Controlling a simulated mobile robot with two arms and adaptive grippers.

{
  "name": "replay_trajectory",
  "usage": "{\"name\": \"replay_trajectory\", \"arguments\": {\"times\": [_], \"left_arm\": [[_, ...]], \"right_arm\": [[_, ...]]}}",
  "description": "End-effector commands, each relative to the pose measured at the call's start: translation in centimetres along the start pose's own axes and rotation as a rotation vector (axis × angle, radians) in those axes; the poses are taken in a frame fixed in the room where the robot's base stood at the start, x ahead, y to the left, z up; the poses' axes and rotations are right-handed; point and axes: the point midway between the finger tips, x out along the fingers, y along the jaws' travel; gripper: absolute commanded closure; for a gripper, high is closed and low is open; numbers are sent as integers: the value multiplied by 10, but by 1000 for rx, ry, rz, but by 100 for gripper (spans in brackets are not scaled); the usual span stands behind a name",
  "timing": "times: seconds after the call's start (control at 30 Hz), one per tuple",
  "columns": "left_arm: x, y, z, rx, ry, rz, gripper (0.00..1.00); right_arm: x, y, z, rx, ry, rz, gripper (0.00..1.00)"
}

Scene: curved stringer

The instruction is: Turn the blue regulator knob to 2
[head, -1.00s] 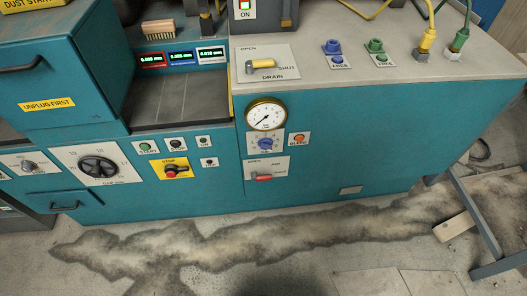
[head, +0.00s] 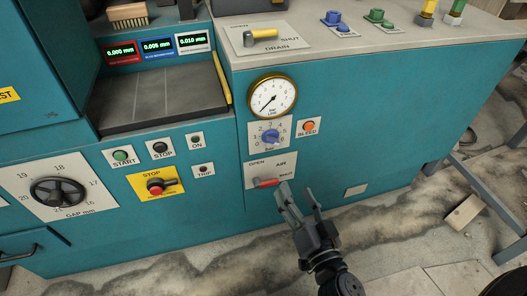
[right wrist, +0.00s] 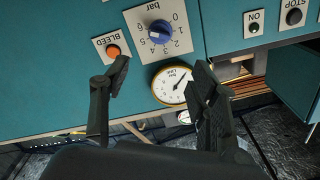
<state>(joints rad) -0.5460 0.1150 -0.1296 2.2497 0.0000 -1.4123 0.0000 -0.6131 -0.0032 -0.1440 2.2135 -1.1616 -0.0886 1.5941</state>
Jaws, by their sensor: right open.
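The blue regulator knob (head: 270,136) sits on a white numbered plate (head: 256,146) marked bar, on the teal machine front below a brass-rimmed gauge (head: 272,96). In the right wrist view the knob (right wrist: 159,31) appears upside down at the top, with the dial digits around it. I cannot tell for sure which digit it points to. My right gripper (head: 299,191) is open and empty, below and right of the knob, apart from it. In the right wrist view its fingers (right wrist: 160,75) are spread, with the gauge (right wrist: 172,84) beyond the gap. My left gripper is not in view.
An orange BLEED button (head: 308,126) is just right of the knob. A red-handled AIR valve (head: 266,183) is below it, close to my right fingers. START, STOP and TRIP controls are to the left. The panel to the right is mostly clear.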

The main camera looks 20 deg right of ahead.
Motion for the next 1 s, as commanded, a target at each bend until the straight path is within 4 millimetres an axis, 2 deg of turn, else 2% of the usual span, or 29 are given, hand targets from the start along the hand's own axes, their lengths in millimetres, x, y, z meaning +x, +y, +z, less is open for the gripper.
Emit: {"name": "replay_trajectory", "arguments": {"times": [0.17,0.37,0.7,1.0], "left_arm": [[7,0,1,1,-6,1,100],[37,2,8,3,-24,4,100],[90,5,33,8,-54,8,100],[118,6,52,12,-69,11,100]], "right_arm": [[9,-3,-6,5,9,-5,45],[35,-4,-8,2,10,-7,45],[97,-4,-8,0,9,-5,45],[151,-3,-6,2,8,-4,45]]}}
